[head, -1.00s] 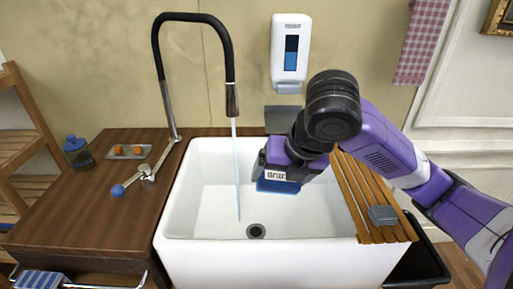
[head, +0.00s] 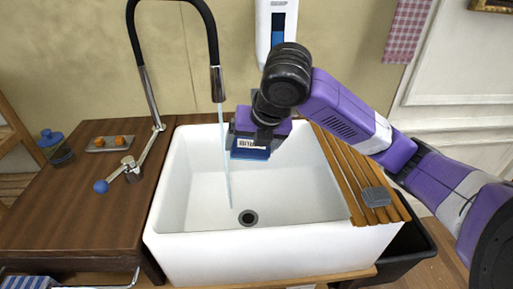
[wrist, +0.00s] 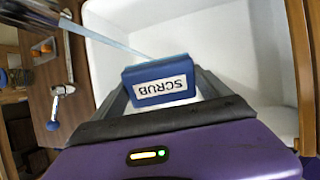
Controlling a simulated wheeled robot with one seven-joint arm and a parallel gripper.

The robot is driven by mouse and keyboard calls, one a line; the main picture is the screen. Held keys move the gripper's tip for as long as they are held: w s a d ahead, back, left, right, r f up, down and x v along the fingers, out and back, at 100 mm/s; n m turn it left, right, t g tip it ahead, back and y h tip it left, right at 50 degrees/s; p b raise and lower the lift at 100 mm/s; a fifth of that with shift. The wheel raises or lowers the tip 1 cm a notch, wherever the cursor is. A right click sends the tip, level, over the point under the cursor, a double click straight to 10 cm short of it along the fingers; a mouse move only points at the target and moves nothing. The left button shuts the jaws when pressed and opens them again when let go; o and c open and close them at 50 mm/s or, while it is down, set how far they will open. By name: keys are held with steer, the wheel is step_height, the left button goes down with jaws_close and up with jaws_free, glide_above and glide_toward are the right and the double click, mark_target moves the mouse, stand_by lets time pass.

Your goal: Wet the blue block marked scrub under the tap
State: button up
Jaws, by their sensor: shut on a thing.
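The blue block (wrist: 160,84) has a white label reading SCRUB and sits between my gripper's fingers in the wrist view. In the head view the blue block (head: 249,152) hangs from my gripper (head: 255,140) over the back part of the white sink (head: 205,270). My gripper is shut on the block. The black tap (head: 217,84) has a thin stream of water (head: 226,160) running down into the sink near the drain. The stream is just left of the block in the head view. I cannot tell whether the two touch.
The tap lever with a blue knob (head: 101,187) is on the wooden counter (head: 60,215) at left. A slatted wooden rack (head: 340,170) holding a grey block (head: 376,196) lies across the sink's right side. A soap dispenser (head: 275,25) hangs on the wall.

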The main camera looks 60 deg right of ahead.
mark_target(258, 155)
steer(key=w+d+f+b, duration=0.1)
steer(key=w+d, duration=0.2)
steer(key=w, duration=0.4)
steer(key=shift+d+f, duration=0.3)
steer(key=shift+w, duration=0.1)
steer(key=shift+a, duration=0.1)
stand_by(0.5)
steer(key=shift+s+a+b, duration=0.1)
steer(key=shift+s+a, duration=0.45)
steer(key=shift+s, duration=0.65)
steer(key=shift+s+a+b, duration=0.1)
steer(key=shift+s+a, duration=0.5)
steer(key=shift+s, duration=0.6)
steer(key=shift+s+a+b, duration=0.1)
steer(key=shift+s+a, duration=0.45)
steer(key=shift+s, duration=0.65)
steer(key=shift+s+a+r+p, duration=0.45)
steer(key=shift+s+r+p, duration=0.1)
steer(key=shift+s+r, duration=0.3)
steer(key=shift+s+a+r+p, duration=0.4)
steer(key=shift+s+r+p, duration=0.15)
steer(key=shift+s+r, duration=0.3)
steer(key=shift+s+a+r, duration=0.3)
steer(key=shift+s, duration=0.25)
